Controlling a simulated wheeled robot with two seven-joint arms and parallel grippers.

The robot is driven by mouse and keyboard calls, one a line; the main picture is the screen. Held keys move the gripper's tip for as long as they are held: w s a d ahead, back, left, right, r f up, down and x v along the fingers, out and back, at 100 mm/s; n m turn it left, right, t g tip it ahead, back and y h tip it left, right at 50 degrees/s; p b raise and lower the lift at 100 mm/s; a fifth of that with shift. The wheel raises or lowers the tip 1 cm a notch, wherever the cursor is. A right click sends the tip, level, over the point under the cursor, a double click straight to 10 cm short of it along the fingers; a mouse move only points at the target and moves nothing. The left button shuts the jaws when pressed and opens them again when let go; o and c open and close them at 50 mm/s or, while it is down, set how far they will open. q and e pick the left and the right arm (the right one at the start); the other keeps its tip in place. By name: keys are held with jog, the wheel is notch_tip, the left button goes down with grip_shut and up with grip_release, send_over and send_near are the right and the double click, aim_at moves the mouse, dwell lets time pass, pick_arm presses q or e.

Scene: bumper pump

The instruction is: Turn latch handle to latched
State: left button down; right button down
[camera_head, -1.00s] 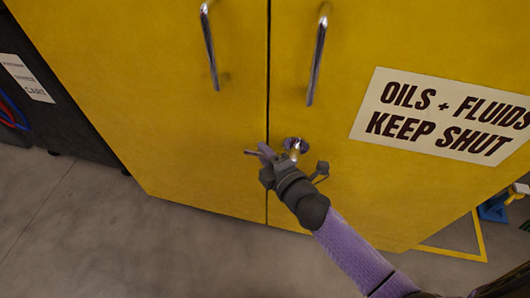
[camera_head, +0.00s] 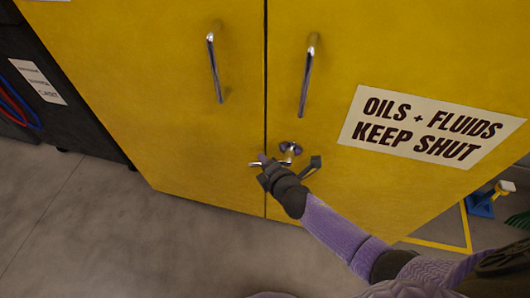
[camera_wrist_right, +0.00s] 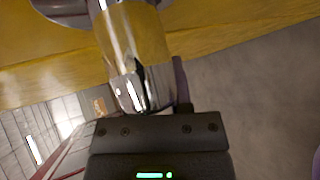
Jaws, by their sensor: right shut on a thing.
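The chrome latch handle (camera_head: 287,151) is on the yellow cabinet's right door, just right of the door seam and below the door pulls. Its lever reaches left from the round mount across the seam. My right gripper (camera_head: 266,163) is at the lever from below and is shut on it. The dark fingers hide part of the lever, whose tip shows to their left. In the right wrist view the shiny latch handle (camera_wrist_right: 135,60) runs down from its mount to the gripper, with a finger (camera_wrist_right: 182,85) beside it. My left gripper is out of view.
Two chrome door pulls (camera_head: 214,68) and (camera_head: 307,75) stand out above the latch. A sign (camera_head: 425,126) reading "OILS + FLUIDS KEEP SHUT" is on the right door. A dark cart (camera_head: 60,80) stands at left. The grey floor (camera_head: 110,225) in front is clear.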

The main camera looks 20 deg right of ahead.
jog(key=shift+s+d+f+n+g+h+p, duration=0.1)
jog(key=shift+d+n+g+h+p, duration=0.1)
jog(key=shift+n+g+h+p, duration=0.45)
jog(key=shift+s+d+f+n+g+h+p, duration=0.25)
jog(key=shift+f+g+h+p, duration=0.15)
jog(key=shift+p, duration=0.4)
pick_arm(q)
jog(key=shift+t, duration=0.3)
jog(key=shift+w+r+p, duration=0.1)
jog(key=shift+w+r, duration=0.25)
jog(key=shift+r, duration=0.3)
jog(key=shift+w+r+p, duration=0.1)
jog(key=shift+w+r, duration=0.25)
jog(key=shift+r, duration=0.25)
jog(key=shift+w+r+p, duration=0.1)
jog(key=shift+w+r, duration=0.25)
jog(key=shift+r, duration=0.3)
pick_arm(e)
jog(key=shift+s+d+f+n+g+h, duration=0.4)
jog(key=shift+d+n+g+h, duration=0.2)
jog(key=shift+g+h, duration=0.25)
jog(key=shift+s+d+f+n+g+h, duration=0.45)
jog(key=shift+d+n+g+h, duration=0.2)
jog(key=shift+h, duration=0.35)
jog(key=shift+s+d+f+n+g+h, duration=0.4)
jog(key=shift+d+n+g+h, duration=0.15)
jog(key=shift+g+h, duration=0.3)
